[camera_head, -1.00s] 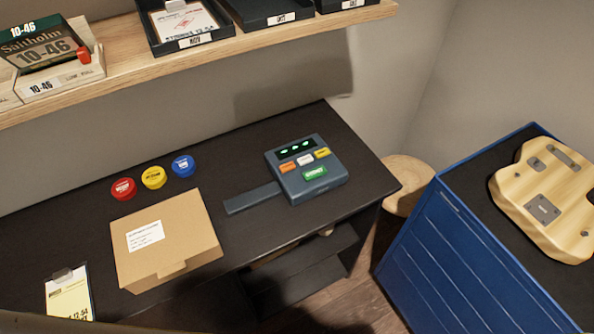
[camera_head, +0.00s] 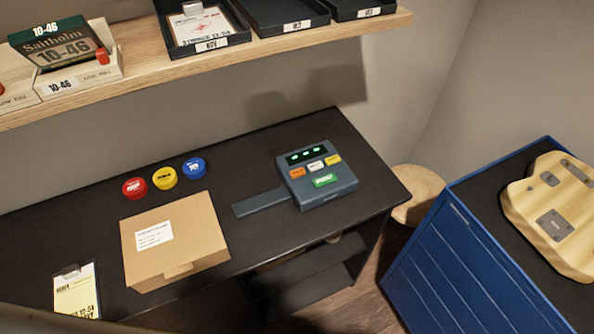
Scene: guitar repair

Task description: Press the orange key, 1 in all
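A dark blue-grey keypad device (camera_head: 325,195) sits on the right part of the black desk. Its sloped top carries a small orange key (camera_head: 297,172) at the left, a white key (camera_head: 315,165) in the middle and a yellow key (camera_head: 333,160) at the right. A wider green key (camera_head: 325,180) lies below them. A dark display (camera_head: 306,155) with green glowing marks is above the keys. A flat dark bar (camera_head: 260,203) extends from the device's left side. Neither gripper shows in the head view.
A cardboard box (camera_head: 173,242) and a clipboard with a yellow sheet (camera_head: 77,296) lie on the desk (camera_head: 60,225). Red (camera_head: 135,187), yellow (camera_head: 164,178) and blue (camera_head: 194,168) round tins stand behind the box. A wooden shelf (camera_head: 270,50) overhangs. A blue cabinet (camera_head: 455,255) bears a guitar body (camera_head: 560,215).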

